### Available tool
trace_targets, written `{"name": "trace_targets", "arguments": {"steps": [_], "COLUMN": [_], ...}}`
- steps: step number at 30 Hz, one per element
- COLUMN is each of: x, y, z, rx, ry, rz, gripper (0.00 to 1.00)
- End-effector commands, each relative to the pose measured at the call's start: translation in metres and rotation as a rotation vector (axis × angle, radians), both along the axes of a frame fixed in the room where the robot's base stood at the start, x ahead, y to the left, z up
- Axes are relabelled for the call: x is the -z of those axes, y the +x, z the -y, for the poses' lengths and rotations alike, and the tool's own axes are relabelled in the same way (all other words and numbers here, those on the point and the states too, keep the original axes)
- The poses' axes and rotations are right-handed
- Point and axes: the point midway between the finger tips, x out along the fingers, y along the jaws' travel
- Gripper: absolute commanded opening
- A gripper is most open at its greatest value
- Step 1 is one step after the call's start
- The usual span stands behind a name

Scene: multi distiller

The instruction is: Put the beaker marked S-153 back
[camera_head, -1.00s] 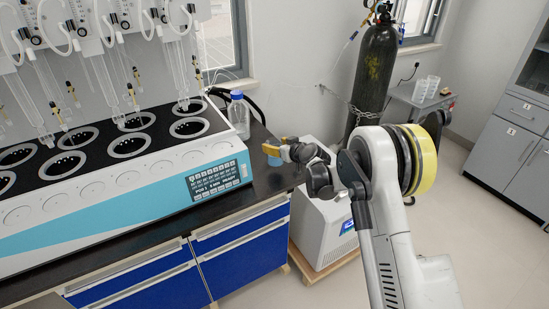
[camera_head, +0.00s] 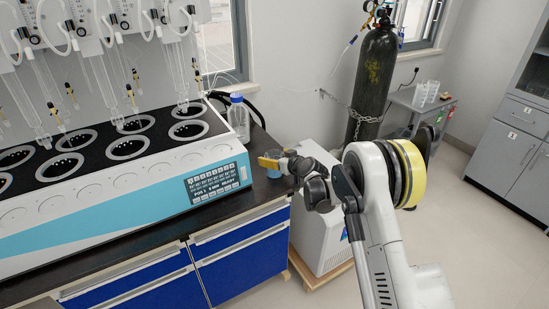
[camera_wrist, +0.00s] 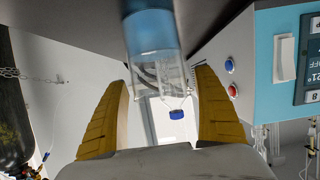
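The beaker (camera_head: 274,173) with blue liquid is at the right end of the dark bench (camera_head: 255,186), just below and beside my yellow gripper fingers (camera_head: 268,163). In the wrist view, inverted, the clear rim of the beaker (camera_wrist: 150,40) lies between the two fingertips (camera_wrist: 165,85), and its body reaches beyond them. A gap shows between the right finger and the glass; the left finger is very close to it, and I cannot tell whether it touches. My gripper looks open around the rim. No marking is readable on the beaker.
The multi distiller (camera_head: 120,190), with several round wells, fills the bench to the left. A blue-capped bottle (camera_head: 238,118) stands behind the beaker. A white floor unit (camera_head: 322,235) is close beside the bench, below my arm. A gas cylinder (camera_head: 372,85) is chained to the wall.

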Motion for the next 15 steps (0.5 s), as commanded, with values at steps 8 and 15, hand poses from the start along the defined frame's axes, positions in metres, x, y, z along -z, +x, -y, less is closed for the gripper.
{"name": "trace_targets", "arguments": {"steps": [8,15], "x": [-0.005,-0.023], "y": [0.0,-0.034], "z": [0.0,0.024], "rx": [0.0,0.001], "ry": [0.0,0.0], "rz": [0.0,-0.001], "gripper": [0.8,0.8]}}
